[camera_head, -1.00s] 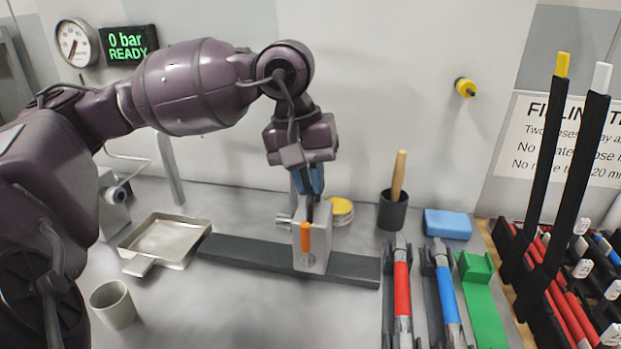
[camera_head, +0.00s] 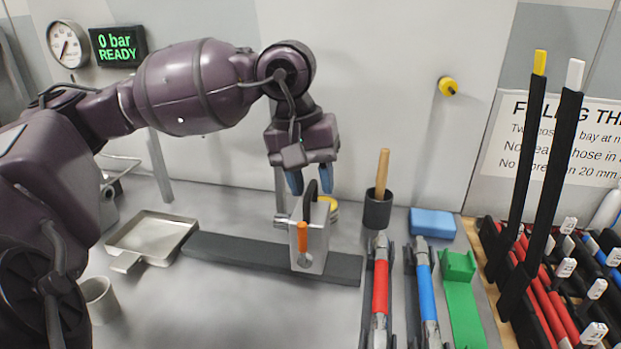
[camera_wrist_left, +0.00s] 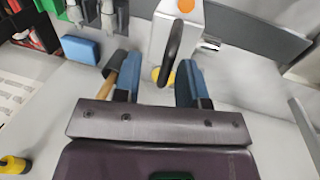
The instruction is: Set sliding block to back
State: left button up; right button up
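My right gripper is not in view.
A metal tray (camera_head: 122,262) and a cup (camera_head: 99,300) stand left of the rail. Right of it are a dark pot (camera_head: 377,212) with a wooden handle, red (camera_head: 380,287) and blue (camera_head: 427,292) cylinders, a blue sponge-like block (camera_head: 433,223) and a green holder (camera_head: 462,300).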

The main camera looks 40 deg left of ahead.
aim_at(297, 211)
pick_arm(q)
jog(key=shift+a, duration=0.1)
notch_tip(297, 211, up, 11)
jog(key=s+a+p, duration=0.1)
jog(key=shift+a+f+p, duration=0.2)
jog(key=shift+a+p, duration=0.15)
jog(key=shift+a, duration=0.05)
jog(key=shift+s, duration=0.1)
dwell(0.4)
